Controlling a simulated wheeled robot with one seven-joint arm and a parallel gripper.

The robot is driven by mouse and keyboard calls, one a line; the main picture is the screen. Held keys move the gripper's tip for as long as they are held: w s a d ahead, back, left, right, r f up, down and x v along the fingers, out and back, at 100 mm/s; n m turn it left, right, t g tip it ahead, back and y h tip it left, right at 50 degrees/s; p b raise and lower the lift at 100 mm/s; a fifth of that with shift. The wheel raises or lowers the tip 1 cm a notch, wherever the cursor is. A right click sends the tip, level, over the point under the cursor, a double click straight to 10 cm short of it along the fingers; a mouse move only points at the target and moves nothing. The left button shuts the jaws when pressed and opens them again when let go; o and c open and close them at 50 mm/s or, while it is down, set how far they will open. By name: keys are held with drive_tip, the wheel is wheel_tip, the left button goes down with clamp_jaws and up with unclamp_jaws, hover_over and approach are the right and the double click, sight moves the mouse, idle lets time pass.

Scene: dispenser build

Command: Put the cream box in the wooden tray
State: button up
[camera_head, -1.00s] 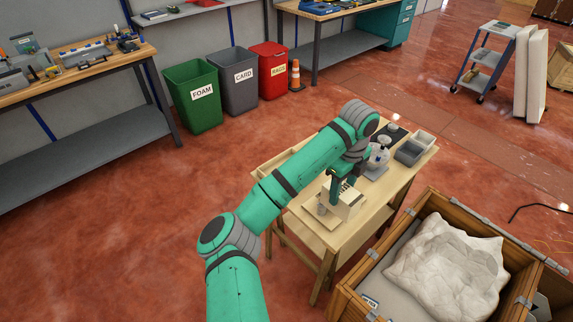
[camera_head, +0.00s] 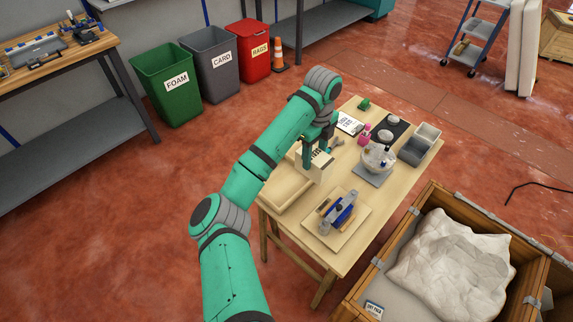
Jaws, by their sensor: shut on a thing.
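The cream box (camera_head: 313,168) is held by my gripper (camera_head: 318,152), which is shut on it from above; dark slots show on its top face.
A wooden crate (camera_head: 428,194) stands at right.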

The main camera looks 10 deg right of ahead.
drive_tip(key=w+a+f, duration=0.1)
drive_tip(key=w, duration=0.1)
drive_tip(key=w+a+f, duration=0.1)
drive_tip(key=w+a, duration=0.1)
drive_tip(key=shift+f, duration=0.4)
drive_tip(key=shift+w+a+f, duration=0.45)
drive_tip(key=shift+w+f, duration=0.15)
drive_tip(key=shift+f, duration=0.8)
drive_tip(key=shift+w+a+f, duration=0.4)
drive_tip(key=shift+w+f, duration=0.25)
drive_tip(key=shift+f, duration=0.7)
drive_tip(key=shift+w+a+f, duration=0.45)
drive_tip(key=shift+w+f, duration=0.15)
drive_tip(key=shift+f, duration=0.8)
drive_tip(key=shift+f, duration=0.1)
drive_tip(key=o, duration=1.2)
drive_tip(key=shift+o, duration=0.2)
wheel_tip(320, 180, up, 12)
